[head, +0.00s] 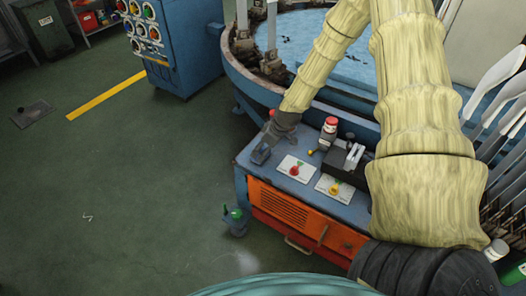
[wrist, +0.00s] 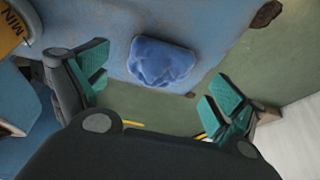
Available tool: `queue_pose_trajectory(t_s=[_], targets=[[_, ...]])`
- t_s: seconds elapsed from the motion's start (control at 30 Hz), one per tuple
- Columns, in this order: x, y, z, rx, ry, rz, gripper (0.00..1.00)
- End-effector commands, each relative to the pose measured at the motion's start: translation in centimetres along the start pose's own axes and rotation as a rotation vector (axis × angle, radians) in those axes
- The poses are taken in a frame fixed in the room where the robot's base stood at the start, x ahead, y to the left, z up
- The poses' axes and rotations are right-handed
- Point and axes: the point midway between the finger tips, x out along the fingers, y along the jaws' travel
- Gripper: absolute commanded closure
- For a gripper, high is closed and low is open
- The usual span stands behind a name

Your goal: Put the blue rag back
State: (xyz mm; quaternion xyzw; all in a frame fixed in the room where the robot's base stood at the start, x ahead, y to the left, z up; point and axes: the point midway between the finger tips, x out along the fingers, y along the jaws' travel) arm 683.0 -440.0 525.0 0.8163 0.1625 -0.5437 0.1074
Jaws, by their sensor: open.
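The blue rag (wrist: 160,62) is a small crumpled bundle in the wrist view. It lies on a worn blue surface (wrist: 215,28), near the edge where green floor shows. My gripper (wrist: 157,84) is open, with teal finger pads to the left and right of the rag's near side. The fingers look apart from the rag, with nothing between them. In the head view my gripper (head: 260,155) is over the left end of the blue cabinet top (head: 254,176). I cannot make out the rag there.
Two white plates with a red knob (head: 294,170) and a yellow knob (head: 335,188) are right of my gripper on the cabinet. A red-capped jar (head: 329,129) stands behind. A green-topped item (head: 235,219) is beside the cabinet. Open floor (head: 120,200) lies left.

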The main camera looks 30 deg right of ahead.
Motion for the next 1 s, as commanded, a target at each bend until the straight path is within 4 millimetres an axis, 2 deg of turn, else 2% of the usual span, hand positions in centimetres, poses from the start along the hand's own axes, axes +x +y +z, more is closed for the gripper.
queue_pose_trajectory(t_s=[0.03, 0.3, 0.6, 0.83, 0.93, 1.0], targets=[[-0.9, 0.0, -0.1, 0.0, 0.001, 0.0, 0.05], [-4.7, 0.0, -0.2, -0.001, 0.002, 0.0, 0.05], [-7.8, 0.0, 0.0, -0.001, 0.001, 0.0, 0.05], [-8.3, -0.5, 0.3, 0.004, -0.006, -0.001, 0.05], [-7.2, -2.1, 1.1, 0.023, -0.028, 0.0, 0.05], [-6.0, -4.1, 2.3, 0.049, -0.052, 0.002, 0.05]])
